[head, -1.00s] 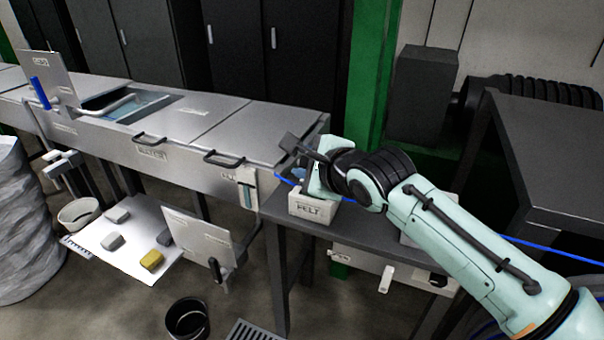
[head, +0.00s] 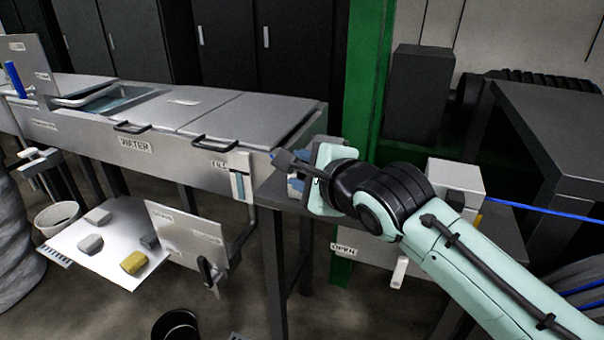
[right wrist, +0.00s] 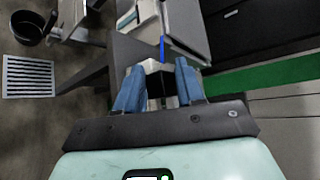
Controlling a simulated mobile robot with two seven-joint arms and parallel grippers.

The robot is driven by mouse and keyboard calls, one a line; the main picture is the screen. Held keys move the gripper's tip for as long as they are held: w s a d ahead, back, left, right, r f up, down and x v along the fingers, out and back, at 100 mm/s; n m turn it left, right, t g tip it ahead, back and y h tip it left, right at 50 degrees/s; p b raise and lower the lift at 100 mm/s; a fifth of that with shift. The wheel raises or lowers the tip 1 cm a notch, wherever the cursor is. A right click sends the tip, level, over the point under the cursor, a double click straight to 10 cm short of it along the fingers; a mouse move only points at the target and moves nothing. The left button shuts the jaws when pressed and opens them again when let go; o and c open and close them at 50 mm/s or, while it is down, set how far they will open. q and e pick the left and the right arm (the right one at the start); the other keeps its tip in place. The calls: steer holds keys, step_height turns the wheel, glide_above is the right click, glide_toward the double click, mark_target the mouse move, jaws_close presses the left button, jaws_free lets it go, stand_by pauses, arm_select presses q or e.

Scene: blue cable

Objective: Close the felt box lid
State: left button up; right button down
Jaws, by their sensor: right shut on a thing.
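The felt box, a small pale box lettered FELT in the earlier head view, is now mostly or wholly hidden by my right gripper. My right gripper (head: 298,182) is over the left end of the dark bench. In the right wrist view its blue fingers (right wrist: 160,85) are shut around a pale thing (right wrist: 152,66). I cannot tell whether this is the felt box's lid, its wall or something else. The lid's position is not clear. My left gripper is not in view.
A blue cable (head: 545,211) runs along the right. A pale box (head: 456,178) stands on the dark bench behind my right arm. The metal counter (head: 150,170) with black handles is at left. A white tray (head: 90,255) holds several small blocks.

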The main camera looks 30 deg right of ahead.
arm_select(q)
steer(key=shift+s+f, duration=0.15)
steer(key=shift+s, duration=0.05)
arm_select(e)
steer(key=shift+w+d+f, duration=0.1)
steer(key=shift+f, duration=0.75)
steer(key=c, duration=0.9)
jaws_free()
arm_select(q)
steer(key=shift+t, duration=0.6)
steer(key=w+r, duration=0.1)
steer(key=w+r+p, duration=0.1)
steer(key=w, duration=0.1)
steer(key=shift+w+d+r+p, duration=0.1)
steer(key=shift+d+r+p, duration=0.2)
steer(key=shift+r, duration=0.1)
arm_select(e)
steer(key=v, duration=1.3)
steer(key=shift+r, duration=0.45)
